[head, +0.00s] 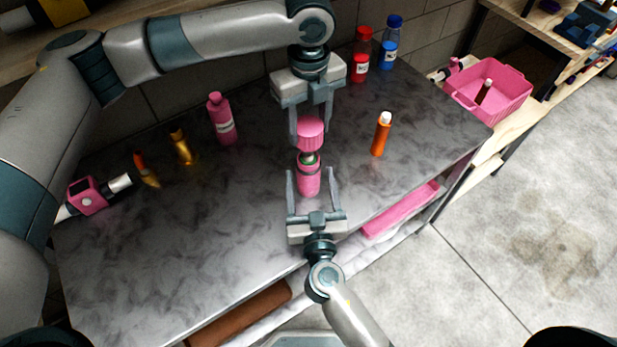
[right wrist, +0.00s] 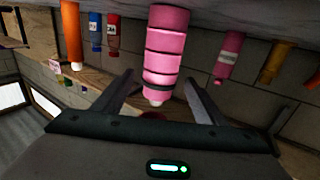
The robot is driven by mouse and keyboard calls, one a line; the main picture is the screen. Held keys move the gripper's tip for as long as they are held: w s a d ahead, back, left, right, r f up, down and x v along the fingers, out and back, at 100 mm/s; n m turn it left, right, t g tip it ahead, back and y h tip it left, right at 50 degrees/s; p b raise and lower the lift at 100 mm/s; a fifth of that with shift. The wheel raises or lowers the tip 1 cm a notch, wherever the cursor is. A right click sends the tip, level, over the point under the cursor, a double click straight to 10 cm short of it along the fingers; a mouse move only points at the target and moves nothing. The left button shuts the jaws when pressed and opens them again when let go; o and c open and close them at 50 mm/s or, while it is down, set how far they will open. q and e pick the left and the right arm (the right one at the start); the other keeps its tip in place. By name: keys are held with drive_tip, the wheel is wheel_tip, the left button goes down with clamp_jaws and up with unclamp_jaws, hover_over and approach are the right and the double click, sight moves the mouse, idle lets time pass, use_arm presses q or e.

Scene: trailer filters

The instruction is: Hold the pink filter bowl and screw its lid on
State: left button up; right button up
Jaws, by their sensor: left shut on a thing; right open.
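The pink filter bowl (head: 308,181) stands on the dark marbled bench, with its narrow pale and dark neck at the top. It also shows in the right wrist view (right wrist: 163,62), upside down, as a banded pink cylinder. My right gripper (head: 311,173) is open, with one finger on each side of the bowl and gaps between. My left gripper (head: 309,143) is shut on the pink ribbed lid (head: 310,129), which appears just above the bowl's neck. Whether lid and neck touch cannot be told.
A pink bottle (head: 221,120), a gold bottle (head: 181,147) and an orange bottle (head: 381,134) stand around. Red (head: 361,56) and blue (head: 389,46) bottles are at the back. A pink bin (head: 503,88) sits at right. The bench's front left is clear.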

sight(308, 153)
drive_tip(key=shift+w+a, duration=0.2)
drive_tip(key=shift+w, duration=1.95)
drive_tip(key=shift+c, duration=0.6)
drive_tip(key=c, duration=1.5)
use_arm(q)
drive_tip(key=shift+f, duration=2.5)
use_arm(e)
drive_tip(key=shift+o, duration=0.2)
use_arm(q)
drive_tip(key=shift+f, duration=0.1)
drive_tip(key=shift+f, duration=0.8)
drive_tip(key=shift+f, duration=0.55)
use_arm(e)
clamp_jaws()
